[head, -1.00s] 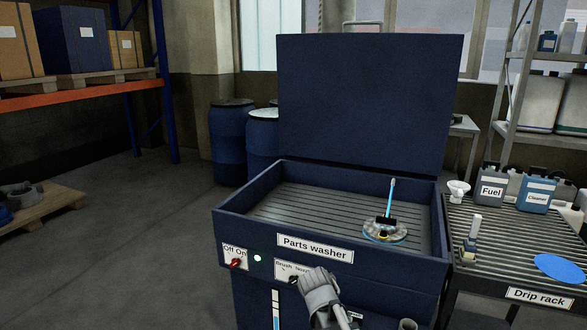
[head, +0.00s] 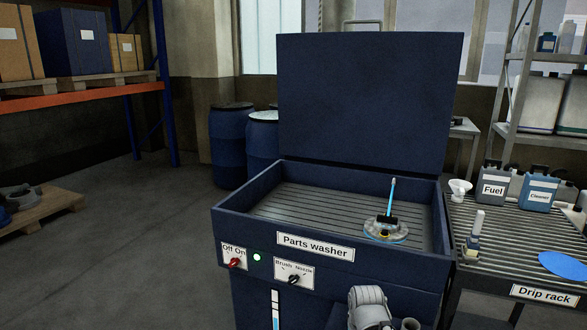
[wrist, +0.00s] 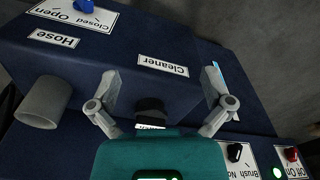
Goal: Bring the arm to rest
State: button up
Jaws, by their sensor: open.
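My gripper (wrist: 162,84) shows in the wrist view with its two fingers spread wide and nothing between them. It faces the dark blue front of the parts washer (head: 316,247), near the Cleaner label (wrist: 163,65). A dark round part (wrist: 150,108) sits low between the fingers, partly hidden by the gripper's body; I cannot tell what it is. In the head view, part of my arm (head: 369,304) stands low in front of the washer; the fingers are not visible there.
A red Off/On switch (head: 234,263), lit green lamp (head: 257,258) and black Brush/Nozzle knob (head: 294,279) are on the washer's front. A grey pipe (wrist: 41,103) sticks out near the Hose label (wrist: 53,38). The drip rack (head: 486,262) stands at right.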

notch_tip(320, 180, down, 19)
jog(key=s+b, duration=0.3)
jog(key=b, duration=1.5)
notch_tip(320, 180, up, 39)
jog(key=p, duration=3.8)
jog(key=shift+w+f+g+p, duration=0.15)
jog(key=shift+w+g+p, duration=0.1)
jog(key=shift+g+p, duration=0.05)
